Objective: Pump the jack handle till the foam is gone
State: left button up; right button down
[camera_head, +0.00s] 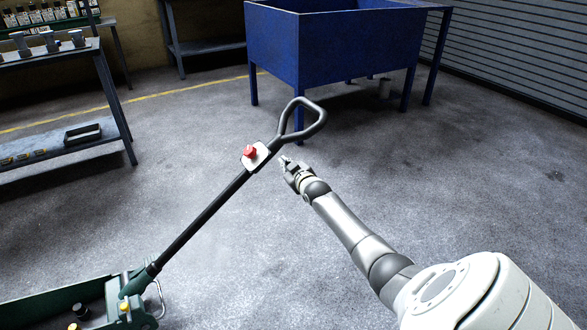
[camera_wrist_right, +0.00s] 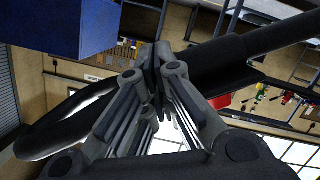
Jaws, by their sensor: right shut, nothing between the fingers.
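The jack handle (camera_head: 207,212) is a long dark bar that rises at a slant from the green trolley jack (camera_head: 63,303) at the bottom left. It ends in a grey loop grip (camera_head: 319,122). A red knob (camera_head: 249,151) sits on a pale plate below the loop. My right gripper (camera_head: 285,161) is just right of the handle, near the plate and below the loop. In the right wrist view my right gripper (camera_wrist_right: 157,58) is shut and empty, with the dark handle (camera_wrist_right: 215,60) close behind its fingers. No foam shows. My left gripper is out of view.
A blue bin on legs (camera_head: 330,48) stands behind the handle. A metal shelf table (camera_head: 60,148) is at the left. A yellow line (camera_head: 165,93) crosses the grey floor. The floor right of the handle is clear apart from my own arm.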

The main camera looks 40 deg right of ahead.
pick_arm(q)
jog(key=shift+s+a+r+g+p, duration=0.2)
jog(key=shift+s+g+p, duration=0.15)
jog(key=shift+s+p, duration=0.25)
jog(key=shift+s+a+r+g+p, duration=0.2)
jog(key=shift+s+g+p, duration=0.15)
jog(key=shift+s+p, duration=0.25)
pick_arm(e)
jog(key=shift+v, duration=2.85)
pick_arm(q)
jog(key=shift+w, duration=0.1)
